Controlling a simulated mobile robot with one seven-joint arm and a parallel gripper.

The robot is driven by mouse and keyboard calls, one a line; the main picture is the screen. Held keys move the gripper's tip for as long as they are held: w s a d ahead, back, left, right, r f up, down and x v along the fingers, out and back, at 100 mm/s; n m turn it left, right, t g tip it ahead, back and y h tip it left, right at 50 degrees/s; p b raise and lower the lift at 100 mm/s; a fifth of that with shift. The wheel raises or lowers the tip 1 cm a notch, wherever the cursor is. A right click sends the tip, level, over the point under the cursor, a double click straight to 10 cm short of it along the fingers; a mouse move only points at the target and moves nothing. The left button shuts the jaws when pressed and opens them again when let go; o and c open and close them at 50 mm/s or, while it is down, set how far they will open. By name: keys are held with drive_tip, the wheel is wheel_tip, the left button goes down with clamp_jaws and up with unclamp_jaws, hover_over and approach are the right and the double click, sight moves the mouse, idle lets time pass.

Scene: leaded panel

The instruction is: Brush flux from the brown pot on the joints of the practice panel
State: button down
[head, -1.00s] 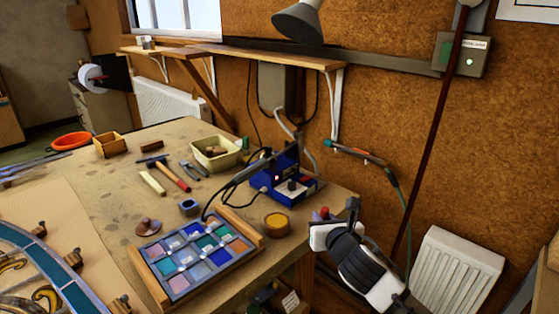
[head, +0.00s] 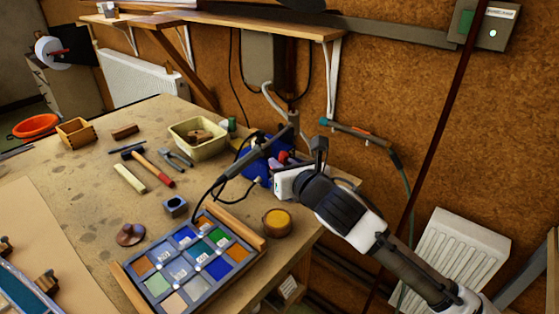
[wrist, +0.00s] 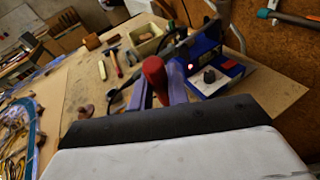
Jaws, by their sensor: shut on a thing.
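The practice panel (head: 148,291), a grid of coloured glass squares with dull grey joints, lies between two wooden strips at the bench front. The brown pot (head: 277,234), open with amber contents, stands just right of it near the bench edge. My gripper (head: 281,165) is up and behind the pot, in front of the blue soldering station. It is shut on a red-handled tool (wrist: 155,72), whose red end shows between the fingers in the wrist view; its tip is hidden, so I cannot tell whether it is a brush.
The blue soldering station (wrist: 212,67) and a dark iron with a cable (head: 246,166) are close to my gripper. A cream tub (head: 199,142), hammer (head: 153,170), pliers (head: 176,160) and small blue-grey block (head: 175,206) lie behind the panel.

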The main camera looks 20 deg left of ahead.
wheel_tip(320, 180, down, 9)
drive_tip(key=b, duration=0.7)
idle(0.6)
drive_tip(key=shift+s+d+b, duration=0.1)
drive_tip(key=shift+d+b, duration=0.05)
drive_tip(key=shift+b, duration=0.45)
idle(0.4)
drive_tip(key=shift+f+b, duration=0.45)
drive_tip(key=shift+b, duration=0.35)
idle(1.5)
idle(0.5)
drive_tip(key=shift+r+p, duration=2.55)
drive_tip(key=shift+r, duration=1.5)
